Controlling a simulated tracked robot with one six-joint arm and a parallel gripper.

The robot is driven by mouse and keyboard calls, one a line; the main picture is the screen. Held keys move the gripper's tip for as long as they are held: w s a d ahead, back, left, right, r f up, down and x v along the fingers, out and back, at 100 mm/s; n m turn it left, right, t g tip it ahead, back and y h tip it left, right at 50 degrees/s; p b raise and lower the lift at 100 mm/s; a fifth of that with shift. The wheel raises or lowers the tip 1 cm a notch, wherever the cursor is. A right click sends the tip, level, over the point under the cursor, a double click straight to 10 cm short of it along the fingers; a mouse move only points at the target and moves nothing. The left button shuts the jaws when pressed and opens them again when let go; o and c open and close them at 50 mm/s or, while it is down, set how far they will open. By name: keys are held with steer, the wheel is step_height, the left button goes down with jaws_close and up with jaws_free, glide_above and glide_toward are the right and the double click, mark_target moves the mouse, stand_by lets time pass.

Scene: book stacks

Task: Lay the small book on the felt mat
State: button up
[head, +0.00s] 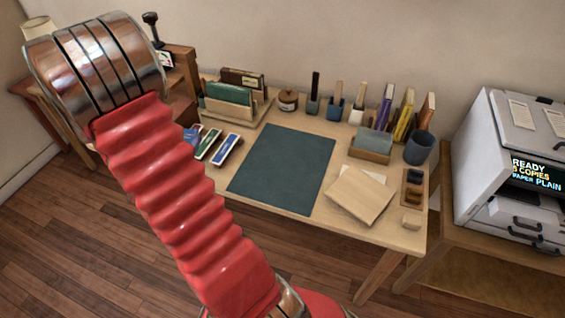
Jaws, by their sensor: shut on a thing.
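The felt mat (283,170), dark teal and flat, lies bare in the middle of the wooden desk (335,226). My arm crosses the left of the head view, a red ribbed sleeve with a metal joint at the top. My gripper is not in view, nor is anything it may hold. I cannot tell which book is the small book. A purple book (385,107), a yellow book (404,116) and a brown-orange book (426,113) stand upright at the desk's back right.
Left of the mat are narrow green (209,143) and blue (225,149) items and a wooden rack (231,110). A wooden board (358,195), a box (371,146) and a dark cup (419,148) are at right. A grey copier (520,150) stands beyond the desk.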

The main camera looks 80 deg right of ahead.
steer(key=s+d+f+m+g, duration=0.1)
steer(key=s+d+m+g, duration=0.1)
steer(key=s, duration=0.7)
steer(key=s+d+f+m+g+y, duration=0.1)
steer(key=s+d+m+g, duration=0.2)
steer(key=s+d, duration=0.4)
steer(key=s+d+f+m+g, duration=0.2)
steer(key=s+d+m+g, duration=0.1)
steer(key=s, duration=0.9)
steer(key=shift+d+g, duration=0.65)
steer(key=shift+g, duration=0.35)
glide_above(285, 163)
steer(key=shift+f, duration=2.9)
steer(key=shift+f, duration=2.1)
steer(key=shift+f, duration=0.1)
